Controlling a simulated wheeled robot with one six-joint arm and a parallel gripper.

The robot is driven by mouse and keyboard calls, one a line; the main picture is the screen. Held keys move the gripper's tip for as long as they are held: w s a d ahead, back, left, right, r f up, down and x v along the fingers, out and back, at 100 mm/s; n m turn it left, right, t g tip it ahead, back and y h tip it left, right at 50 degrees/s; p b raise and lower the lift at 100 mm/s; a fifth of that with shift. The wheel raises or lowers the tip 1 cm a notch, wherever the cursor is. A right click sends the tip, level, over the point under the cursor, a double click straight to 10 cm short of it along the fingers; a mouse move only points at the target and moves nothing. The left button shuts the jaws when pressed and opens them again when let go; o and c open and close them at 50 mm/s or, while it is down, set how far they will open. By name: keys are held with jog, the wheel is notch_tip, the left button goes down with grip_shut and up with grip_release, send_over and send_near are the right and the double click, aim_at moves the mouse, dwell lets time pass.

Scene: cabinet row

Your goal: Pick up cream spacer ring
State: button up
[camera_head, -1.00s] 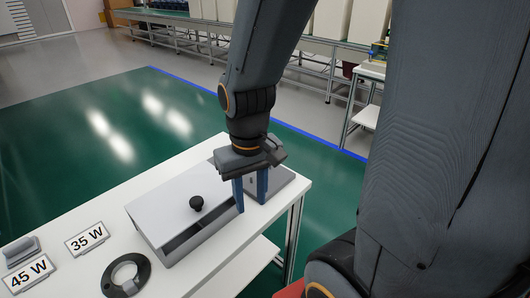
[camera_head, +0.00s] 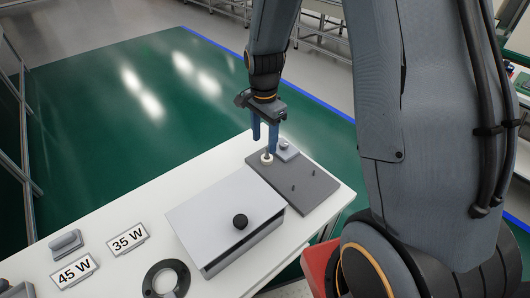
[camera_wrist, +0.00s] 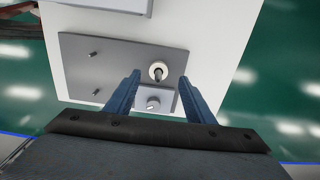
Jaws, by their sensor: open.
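The cream spacer ring (camera_head: 267,158) sits on the grey plate (camera_head: 312,190), around or over a short post near the plate's far left corner. In the wrist view the ring (camera_wrist: 155,68) encircles a dark peg. My gripper (camera_head: 265,150) is open and points down, its two blue fingers above the ring's end of the plate. In the wrist view the open fingers (camera_wrist: 163,80) are on either side of the ring, with nothing between them held. Whether the fingertips are level with the ring is hard to tell.
A small grey block with a round knob (camera_head: 285,148) stands close beside the ring. Two thin pegs (camera_head: 304,187) rise from the plate.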

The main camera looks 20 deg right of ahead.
aim_at(267, 153)
jog(key=shift+d+f+p, duration=0.2)
jog(key=shift+d+f, duration=0.05)
jog(key=shift+f, duration=0.45)
jog(key=shift+d+f+p, duration=0.2)
jog(key=shift+f, duration=0.5)
jog(key=shift+w+f+p, duration=0.1)
jog(key=shift+f+p, duration=0.5)
jog(key=shift+f, duration=1.5)
jog(key=c, duration=1.1)
jog(key=shift+r, duration=0.1)
jog(key=shift+c, duration=0.2)
